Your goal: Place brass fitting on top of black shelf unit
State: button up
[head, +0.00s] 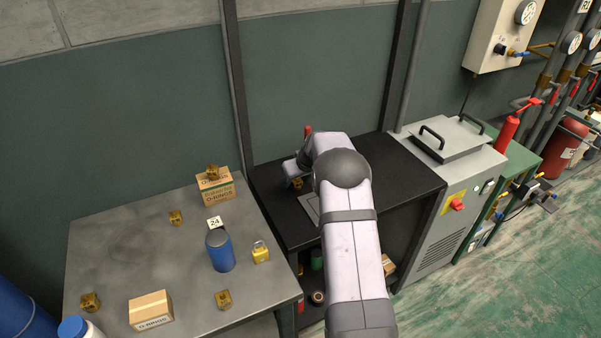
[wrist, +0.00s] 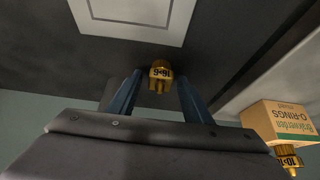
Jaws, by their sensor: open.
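A brass fitting (head: 297,184) rests on the black top of the black shelf unit (head: 405,178), near its left side and behind a grey square plate (head: 311,207). In the wrist view the same fitting (wrist: 160,73) shows dark markings and lies between the tips of my two blue fingers. My gripper (wrist: 159,80) is open, with a gap visible on each side of the fitting. In the head view my gripper (head: 293,175) is low over the shelf top, partly hidden by my arm.
One fitting (head: 212,172) sits on the rear box. A red object (head: 308,131) stands behind my gripper. A grey machine (head: 450,150) adjoins the shelf.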

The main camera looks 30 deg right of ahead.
jog(key=b+v, duration=0.2)
jog(key=v, duration=1)
dwell(0.3)
jog(key=s+a+g+p, duration=0.3)
jog(key=s+a, duration=1.1)
jog(key=s, duration=0.2)
jog(key=s+a+g+p, duration=0.1)
jog(key=s+a, duration=0.1)
jog(key=s, duration=0.7)
jog(key=s+a+g+p, duration=0.1)
jog(key=s+a+g, duration=0.1)
jog(key=s, duration=0.7)
jog(key=shift+a+f+p, duration=0.35)
jog(key=shift+a+f, duration=0.15)
jog(key=shift+a, duration=0.25)
